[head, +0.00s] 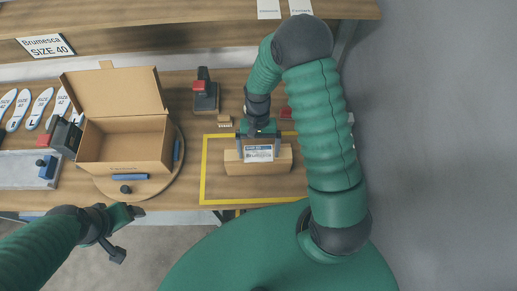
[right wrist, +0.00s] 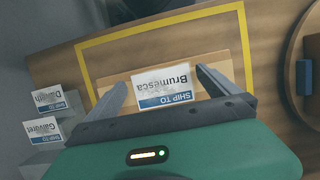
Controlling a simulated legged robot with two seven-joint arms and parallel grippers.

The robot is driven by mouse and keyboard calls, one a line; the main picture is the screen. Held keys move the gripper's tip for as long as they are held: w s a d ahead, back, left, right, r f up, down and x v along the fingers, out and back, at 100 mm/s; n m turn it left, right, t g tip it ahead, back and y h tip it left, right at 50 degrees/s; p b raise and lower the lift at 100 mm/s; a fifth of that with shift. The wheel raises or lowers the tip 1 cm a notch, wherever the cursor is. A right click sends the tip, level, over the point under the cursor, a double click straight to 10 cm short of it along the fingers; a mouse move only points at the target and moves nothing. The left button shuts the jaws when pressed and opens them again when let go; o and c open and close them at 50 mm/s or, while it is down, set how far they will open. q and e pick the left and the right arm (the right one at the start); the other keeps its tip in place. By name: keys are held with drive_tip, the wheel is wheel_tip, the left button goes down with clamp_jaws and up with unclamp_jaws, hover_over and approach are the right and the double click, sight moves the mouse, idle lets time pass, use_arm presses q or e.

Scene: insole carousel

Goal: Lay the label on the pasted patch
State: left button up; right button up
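The white label (head: 259,154) with a blue strip and "Brumesca" on it appears to lie flat on the brown carton (head: 285,163). It also shows in the right wrist view (right wrist: 163,86), with "SHIP TO" on the strip. No pasted patch shows; the label may cover it. My right gripper (head: 259,157) is over the carton, its fingers apart on either side of the label, with small gaps in the right wrist view. My left gripper (head: 130,234) is open and empty, off the table's front edge.
Yellow tape (head: 203,172) frames the carton's spot. An open box (head: 125,155) stands on a round turntable (head: 173,183) to the left. A red-and-black tool (head: 205,97) and a small brush-like block (head: 224,121) stand behind. Two other labels (right wrist: 45,98) rest on grey blocks.

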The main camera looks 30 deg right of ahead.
drive_tip(key=shift+w+r, duration=0.2)
drive_tip(key=shift+r, duration=0.1)
drive_tip(key=b+v, duration=0.3)
drive_tip(key=v, duration=1.3)
